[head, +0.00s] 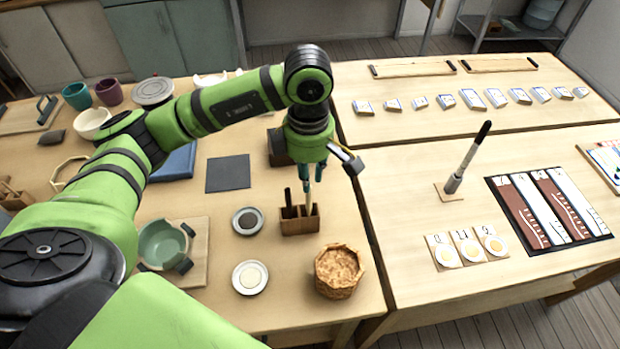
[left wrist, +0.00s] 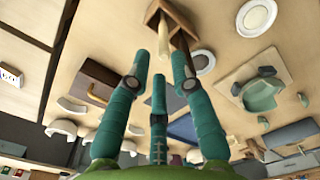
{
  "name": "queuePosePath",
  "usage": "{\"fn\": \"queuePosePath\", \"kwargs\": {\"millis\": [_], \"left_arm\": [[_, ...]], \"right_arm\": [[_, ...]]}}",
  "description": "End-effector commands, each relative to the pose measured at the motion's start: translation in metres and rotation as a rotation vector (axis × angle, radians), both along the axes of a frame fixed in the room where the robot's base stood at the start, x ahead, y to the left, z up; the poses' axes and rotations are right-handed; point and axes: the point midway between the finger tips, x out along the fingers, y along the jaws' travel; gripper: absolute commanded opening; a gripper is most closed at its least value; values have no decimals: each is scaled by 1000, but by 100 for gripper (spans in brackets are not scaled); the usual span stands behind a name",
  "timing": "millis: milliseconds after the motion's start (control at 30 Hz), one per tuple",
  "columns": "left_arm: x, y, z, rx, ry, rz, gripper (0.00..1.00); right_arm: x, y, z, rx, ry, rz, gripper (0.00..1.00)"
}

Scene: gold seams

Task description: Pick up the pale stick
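The pale stick (head: 308,198) stands upright in a small wooden holder (head: 300,224), beside a dark stick (head: 288,197) in the same holder. My left gripper (head: 311,178) hangs over the holder, fingers pointing down, just above the pale stick's top. In the left wrist view, the teal fingers of this gripper (left wrist: 159,72) are spread apart, and the pale stick (left wrist: 163,38) rises from the holder (left wrist: 153,14) toward the gap between them. The dark stick (left wrist: 181,44) is close to one finger; I cannot tell whether they touch. My right gripper is not in view.
A woven basket (head: 339,271) stands in front of the holder. Two small dishes (head: 247,221) (head: 250,278) and a green pot (head: 163,244) are to its left. A dark square mat (head: 228,174) lies behind. The right table (head: 400,200) holds cards and an upright brush (head: 467,158).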

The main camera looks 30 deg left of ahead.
Motion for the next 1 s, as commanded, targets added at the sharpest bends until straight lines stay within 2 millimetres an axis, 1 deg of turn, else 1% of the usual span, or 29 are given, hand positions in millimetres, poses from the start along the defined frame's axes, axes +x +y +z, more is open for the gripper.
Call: {"fn": "queuePosePath", "kwargs": {"millis": [233,400,500,600,800,833,867,900,1000], "left_arm": [[-2,0,-22,0,6,0,24],[-2,0,-49,1,8,1,24],[-1,0,-62,0,5,1,24],[-1,-1,-68,-1,3,0,24],[-1,-1,-69,0,1,-1,24],[-1,-1,-69,0,1,-1,20],[-1,-1,-69,0,1,-1,9],[-1,-1,-69,-1,2,-1,1],[-1,-1,-69,-1,2,0,0]], "right_arm": [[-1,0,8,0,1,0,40],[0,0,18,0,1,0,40],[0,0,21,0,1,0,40],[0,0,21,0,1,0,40],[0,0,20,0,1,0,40],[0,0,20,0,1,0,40],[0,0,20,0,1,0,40],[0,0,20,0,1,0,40],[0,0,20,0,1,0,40]]}}
